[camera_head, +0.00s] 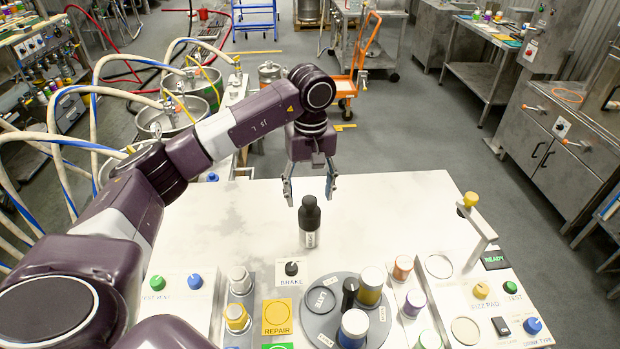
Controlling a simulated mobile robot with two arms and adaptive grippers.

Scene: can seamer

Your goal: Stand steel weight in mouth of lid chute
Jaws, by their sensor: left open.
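My left gripper (309,190) is open and empty, fingers pointing down, just behind and above a dark-topped upright cylinder (310,222). I cannot tell which fixture is the lid chute. My right gripper is not in view.
A round grey turntable (318,329) holds several cans and a black-topped piece. A second narrow strip (397,294) holds coloured cans. A post with a yellow knob (470,199) rises at the right, beside the READY display (495,260). The back of the white table (400,200) is clear.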

